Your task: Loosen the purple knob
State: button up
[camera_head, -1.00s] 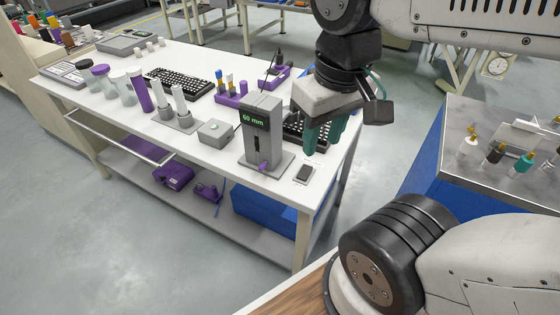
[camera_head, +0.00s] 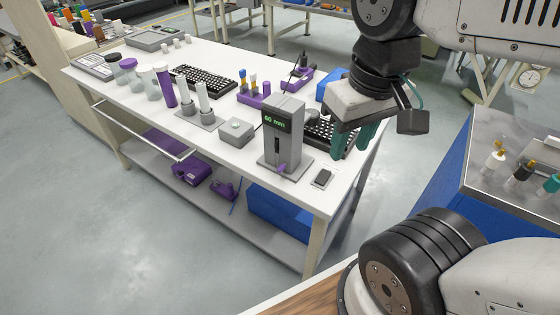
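A grey stand with a green "60 mm" display (camera_head: 277,121) is near the right end of the white bench. A small purple knob (camera_head: 282,168) sticks out low on its front, above the grey base plate. My gripper (camera_head: 353,142) has teal fingers. It hangs to the right of the stand and higher than the knob, clear of it. The two fingers are apart with nothing visible between them. Part of the gap is hard to see from this angle.
A small dark device (camera_head: 322,177) lies right of the base plate. A grey box (camera_head: 236,131) stands left. A blue cabinet (camera_head: 455,160) is to the right, with floor between.

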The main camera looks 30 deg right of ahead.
aim_at(282, 167)
jog(key=z, duration=1.3)
jog(key=k, duration=0.4)
jog(key=u, duration=1.1)
